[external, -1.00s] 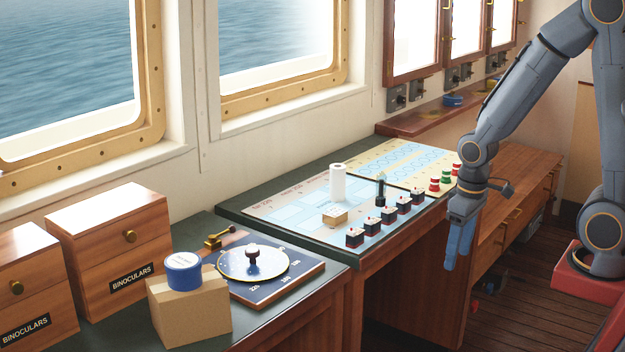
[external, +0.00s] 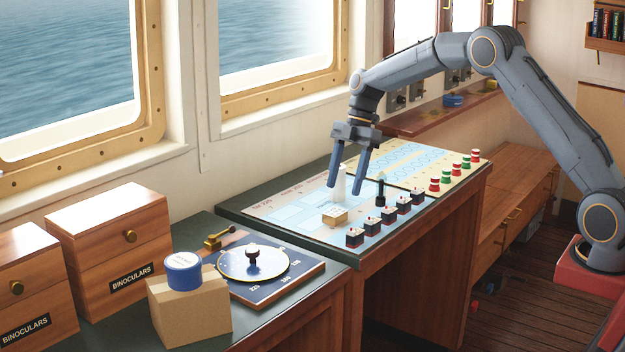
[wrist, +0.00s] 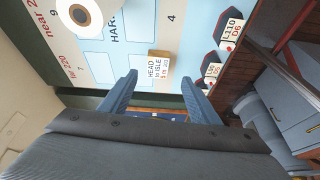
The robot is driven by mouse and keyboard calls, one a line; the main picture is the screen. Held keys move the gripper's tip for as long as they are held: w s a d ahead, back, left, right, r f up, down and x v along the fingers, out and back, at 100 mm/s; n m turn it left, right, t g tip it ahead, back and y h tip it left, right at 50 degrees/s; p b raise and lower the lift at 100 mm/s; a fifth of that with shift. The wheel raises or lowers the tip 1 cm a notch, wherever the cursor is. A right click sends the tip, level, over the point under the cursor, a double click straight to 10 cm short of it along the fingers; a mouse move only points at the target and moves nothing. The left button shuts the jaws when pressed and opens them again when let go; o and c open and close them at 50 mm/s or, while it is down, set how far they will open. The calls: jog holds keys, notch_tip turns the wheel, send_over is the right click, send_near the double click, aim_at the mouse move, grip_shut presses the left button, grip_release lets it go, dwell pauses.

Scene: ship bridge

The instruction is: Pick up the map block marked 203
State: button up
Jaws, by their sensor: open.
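A small wooden block (external: 335,216) with a printed white top lies on the blue chart (external: 290,208). In the wrist view this block (wrist: 158,65) reads "HEAD to ISLE" with smaller red print below, too small to read surely as 203. My gripper (external: 345,190) is open and empty, fingers pointing down, above the chart and a little behind and above the block in the external view. In the wrist view the block shows between and just beyond the fingertips (wrist: 158,80). The chart also shows there (wrist: 183,40).
A white roll (external: 341,186) stands close behind the block, partly covered by my fingers. A dark upright piece (external: 380,190) and several dark labelled blocks (external: 372,226) stand to the right. Red and green pieces (external: 447,177) are farther back. The chart left of the block is bare.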

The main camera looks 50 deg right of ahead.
aim_at(336, 211)
jog(key=shift+n, duration=0.3)
jog(key=shift+w+p+x, duration=0.1)
jog(key=shift+p+x, duration=0.85)
jog(key=shift+x, duration=0.95)
jog(key=shift+w+p+x, duration=0.15)
jog(key=shift+p+x, duration=0.8)
jog(key=shift+x, duration=0.95)
jog(key=c, duration=1.1)
jog(key=shift+c, duration=0.2)
